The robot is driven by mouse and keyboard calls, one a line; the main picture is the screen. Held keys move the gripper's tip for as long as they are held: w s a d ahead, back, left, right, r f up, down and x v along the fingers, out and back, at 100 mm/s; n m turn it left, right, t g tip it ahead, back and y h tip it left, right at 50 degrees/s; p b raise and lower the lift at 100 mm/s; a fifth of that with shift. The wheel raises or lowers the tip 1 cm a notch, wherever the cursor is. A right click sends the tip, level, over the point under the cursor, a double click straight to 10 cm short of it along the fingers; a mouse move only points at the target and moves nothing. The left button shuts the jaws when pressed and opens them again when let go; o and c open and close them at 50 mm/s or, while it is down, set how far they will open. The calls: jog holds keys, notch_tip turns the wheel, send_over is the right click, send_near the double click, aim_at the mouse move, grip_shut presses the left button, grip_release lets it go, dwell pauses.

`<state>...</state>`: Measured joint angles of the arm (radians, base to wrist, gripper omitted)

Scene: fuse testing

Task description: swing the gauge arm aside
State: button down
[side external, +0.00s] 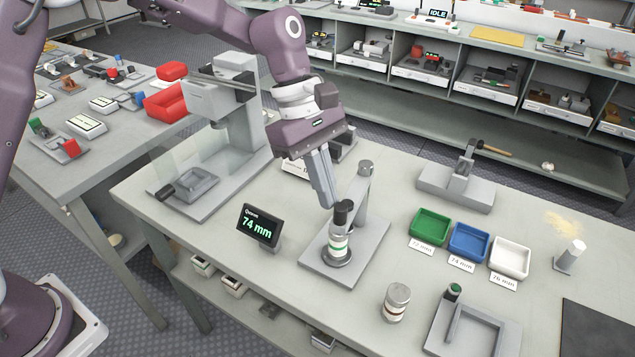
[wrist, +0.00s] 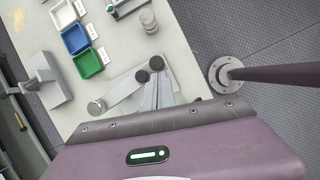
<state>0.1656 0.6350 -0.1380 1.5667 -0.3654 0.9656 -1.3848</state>
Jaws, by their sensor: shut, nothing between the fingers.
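The gauge stands on a grey base plate (side external: 368,250), with a grey post (side external: 365,180) and a gauge arm (side external: 355,192) reaching to a black-topped tip (side external: 343,208). Below the tip is a white and metal fuse with a green band (side external: 338,242), upright on a dark round seat. The display (side external: 260,226) reads 74 mm. My gripper (side external: 328,204) is shut and empty, pointing down, its fingertips close beside the black tip; contact is unclear. In the wrist view, the gauge arm (wrist: 122,90) runs left of my gripper (wrist: 158,82), with two dark round tops near the fingertips.
Green (side external: 430,227), blue (side external: 468,241) and white (side external: 509,256) bins stand to the right. A large press-like stand (side external: 228,110) is behind left.

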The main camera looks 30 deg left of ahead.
jog(key=w+d+n+t, duration=0.3)
jog(key=w+d+n, duration=0.2)
jog(key=d+n, duration=0.4)
jog(key=shift+w+d+y, duration=0.25)
jog(key=shift+d+y, duration=0.05)
jog(key=shift+d, duration=1.1)
jog(key=shift+w+d+r, duration=0.1)
